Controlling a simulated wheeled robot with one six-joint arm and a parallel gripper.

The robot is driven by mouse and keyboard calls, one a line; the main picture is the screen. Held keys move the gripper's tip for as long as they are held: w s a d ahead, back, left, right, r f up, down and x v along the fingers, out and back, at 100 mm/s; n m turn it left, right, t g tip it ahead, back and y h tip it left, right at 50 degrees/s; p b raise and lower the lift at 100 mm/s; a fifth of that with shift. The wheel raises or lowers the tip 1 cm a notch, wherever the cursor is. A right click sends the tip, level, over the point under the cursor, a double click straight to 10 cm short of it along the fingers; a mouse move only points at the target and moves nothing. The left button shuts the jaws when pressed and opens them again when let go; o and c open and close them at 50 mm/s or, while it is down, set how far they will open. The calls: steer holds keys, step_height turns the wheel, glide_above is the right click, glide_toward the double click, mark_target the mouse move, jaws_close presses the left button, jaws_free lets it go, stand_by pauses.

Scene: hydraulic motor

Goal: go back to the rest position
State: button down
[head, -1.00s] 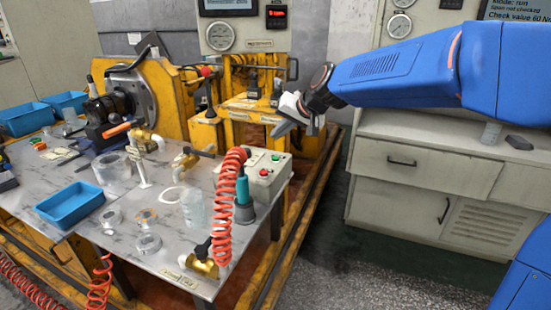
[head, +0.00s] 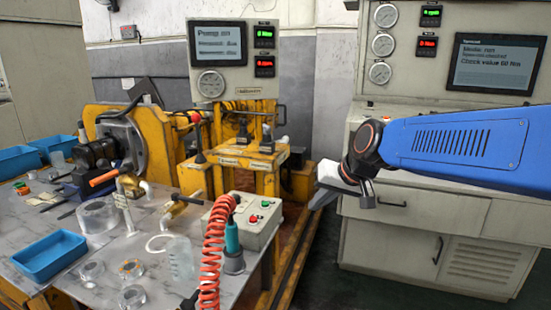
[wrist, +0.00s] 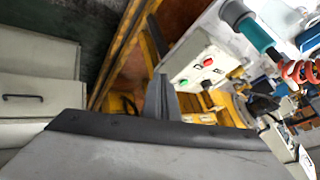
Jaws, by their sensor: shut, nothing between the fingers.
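My gripper (head: 345,193) is at the end of my blue arm, right of the middle in the head view. It hangs in the air over the gap between the workbench and the grey cabinet, apart from both. In the wrist view my gripper's fingers (wrist: 161,98) are together and hold nothing. The hydraulic motor is not clearly told apart from the machinery on the yellow stand (head: 160,125).
The workbench (head: 90,222) at left bears a blue tray (head: 50,255), metal rings, brass valves and a control box (head: 250,222) with a coiled red hose (head: 213,255). The cabinet (head: 400,235) stands at right. Floor shows between them.

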steer(key=s+d+f+h, duration=0.1)
steer(key=s+d+f, duration=0.2)
steer(key=s+d, duration=0.3)
steer(key=s+d+f+h, duration=0.2)
steer(key=s+d+f, duration=0.2)
steer(key=s, duration=0.7)
steer(key=s+d+f+g+h, duration=0.1)
steer(key=s+d+f, duration=0.3)
steer(key=s+d, duration=0.4)
steer(key=shift+s+f+m+h, duration=0.15)
steer(key=shift+s+m+h, duration=0.15)
steer(key=shift+s, duration=0.2)
